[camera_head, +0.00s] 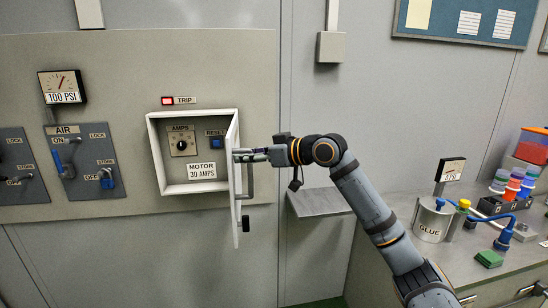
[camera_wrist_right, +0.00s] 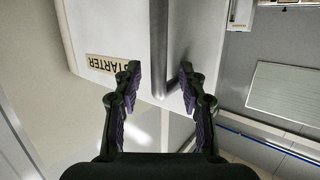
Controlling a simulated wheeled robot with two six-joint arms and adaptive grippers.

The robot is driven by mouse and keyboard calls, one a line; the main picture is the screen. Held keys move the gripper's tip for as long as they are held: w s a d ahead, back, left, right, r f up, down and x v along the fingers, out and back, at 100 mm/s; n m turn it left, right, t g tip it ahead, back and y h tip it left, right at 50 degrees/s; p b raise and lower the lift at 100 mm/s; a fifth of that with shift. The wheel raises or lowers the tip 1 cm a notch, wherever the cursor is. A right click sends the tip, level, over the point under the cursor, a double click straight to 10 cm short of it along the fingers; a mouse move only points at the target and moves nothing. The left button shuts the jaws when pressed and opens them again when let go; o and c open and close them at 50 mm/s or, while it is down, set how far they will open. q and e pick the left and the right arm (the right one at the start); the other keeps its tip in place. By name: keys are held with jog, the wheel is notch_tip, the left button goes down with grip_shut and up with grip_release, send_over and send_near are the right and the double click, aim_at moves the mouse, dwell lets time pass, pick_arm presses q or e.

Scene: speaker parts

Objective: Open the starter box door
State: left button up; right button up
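The starter box (camera_head: 192,187) is a white wall cabinet, and its inside shows in the head view. Its door (camera_head: 233,165), hinged on the right, stands swung out, nearly edge-on. The door handle (camera_head: 249,180) is a grey bar on the door's outer face. My right gripper (camera_head: 250,155) is at the handle, beside the door's outer face. In the wrist view the right gripper (camera_wrist_right: 160,79) is open, with one finger on each side of the handle bar (camera_wrist_right: 159,45) and small gaps showing. The STARTER label (camera_wrist_right: 113,65) is on the door. My left gripper is not in view.
Inside the box are an AMPS dial (camera_head: 181,145) and a blue RESET button (camera_head: 215,143). A lit red TRIP lamp (camera_head: 167,101) is above. A small grey shelf (camera_head: 318,203) is right of the door. A bench with a glue pot (camera_head: 432,220) is at the right.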

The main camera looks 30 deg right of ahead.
jog(key=s+d+b, duration=0.4)
jog(key=d+b, duration=0.3)
jog(key=d, duration=0.2)
jog(key=shift+d+r, duration=0.2)
jog(key=shift+r, duration=0.15)
jog(key=shift+s+f, duration=0.1)
dwell(0.7)
